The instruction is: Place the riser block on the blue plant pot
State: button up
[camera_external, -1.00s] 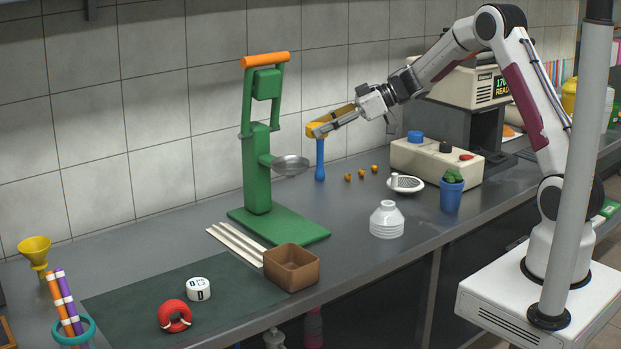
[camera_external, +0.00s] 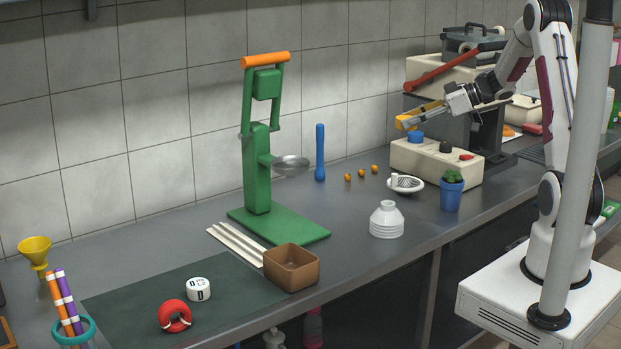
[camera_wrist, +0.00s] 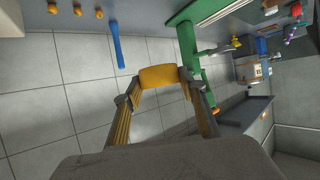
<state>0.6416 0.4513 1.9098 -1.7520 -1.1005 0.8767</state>
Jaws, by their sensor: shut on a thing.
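My gripper (camera_external: 410,121) is shut on a yellow block (camera_wrist: 160,77), which looks like the riser block. In the wrist view the block sits between the two fingertips. In the external view the gripper points left, raised near the blue knob of the cream control box, and the block (camera_external: 404,122) shows at its tip. The blue plant pot (camera_external: 451,199) stands upright on the counter, right of centre, with a green plant in it. The pot is below and to the right of the gripper, apart from it. I cannot make out the pot in the wrist view.
The cream control box (camera_external: 425,162) stands behind the pot. A blue rod (camera_external: 320,153) stands by the wall beside the green press (camera_external: 257,170). The counter's front edge is close to the pot.

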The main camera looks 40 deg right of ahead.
jog(key=s+d+m+t+h, duration=0.1)
jog(key=s+d+m, duration=0.1)
jog(key=s+d, duration=0.8)
send_over(457, 180)
jog(key=shift+s+f, duration=0.1)
jog(key=shift+f, duration=2.15)
jog(key=shift+f, duration=3.15)
jog(key=shift+f, duration=1.85)
jog(key=shift+f, duration=0.15)
